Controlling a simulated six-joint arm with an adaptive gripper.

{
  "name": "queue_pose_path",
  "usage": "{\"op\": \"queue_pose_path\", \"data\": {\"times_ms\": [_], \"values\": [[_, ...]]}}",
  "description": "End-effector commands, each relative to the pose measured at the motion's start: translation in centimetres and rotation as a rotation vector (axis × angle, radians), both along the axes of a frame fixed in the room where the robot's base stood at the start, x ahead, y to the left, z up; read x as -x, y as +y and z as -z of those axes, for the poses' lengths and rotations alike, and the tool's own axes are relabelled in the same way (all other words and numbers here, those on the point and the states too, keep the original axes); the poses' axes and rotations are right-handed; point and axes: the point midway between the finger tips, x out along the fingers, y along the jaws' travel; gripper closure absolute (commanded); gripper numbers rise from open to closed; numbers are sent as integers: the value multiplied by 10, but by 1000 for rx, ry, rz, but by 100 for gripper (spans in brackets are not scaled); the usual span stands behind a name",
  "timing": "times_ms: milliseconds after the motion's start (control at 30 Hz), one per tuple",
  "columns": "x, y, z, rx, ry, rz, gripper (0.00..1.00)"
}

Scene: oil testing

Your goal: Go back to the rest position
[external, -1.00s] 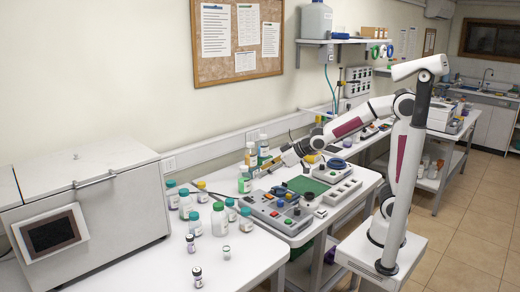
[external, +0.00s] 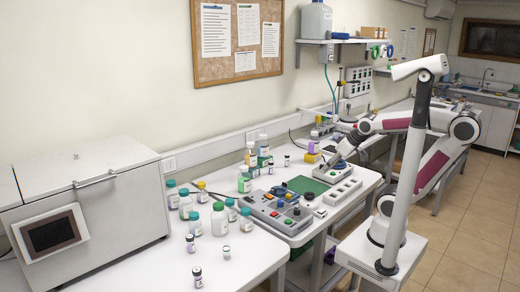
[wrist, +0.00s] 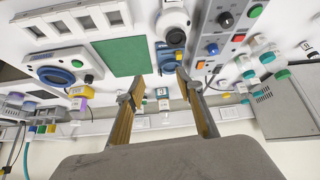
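My gripper (external: 337,160) is in the external view above the back of the white bench, near the round dial device (external: 337,170). It is small there. In the wrist view, my gripper (wrist: 154,86) has its two fingers spread wide apart with nothing held between them. Small bottles (wrist: 163,97) show in the gap, beyond the fingertips. My elbow is folded back to the right of my upright link.
The bench holds a grey control panel (external: 275,212), a green mat (external: 307,185) and a white socket block (external: 342,192). Several capped bottles (external: 220,219) stand left of the panel. A yellow and purple item (external: 312,152) stands near the wall. The floor at right is clear.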

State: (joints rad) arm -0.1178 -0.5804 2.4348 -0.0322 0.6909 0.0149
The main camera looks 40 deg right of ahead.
Motion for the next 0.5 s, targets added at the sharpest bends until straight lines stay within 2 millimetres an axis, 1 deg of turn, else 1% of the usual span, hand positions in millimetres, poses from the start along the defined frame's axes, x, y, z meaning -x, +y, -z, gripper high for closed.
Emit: {"op": "queue_pose_path", "data": {"times_ms": [33,100,233,300,400,500], "values": [[12,-7,1,-2,12,22,64],[27,-14,4,-5,35,48,64],[52,-23,10,-11,72,84,64],[62,-27,12,-13,86,99,64],[71,-29,14,-15,100,111,64],[75,-30,16,-17,106,116,64]]}}
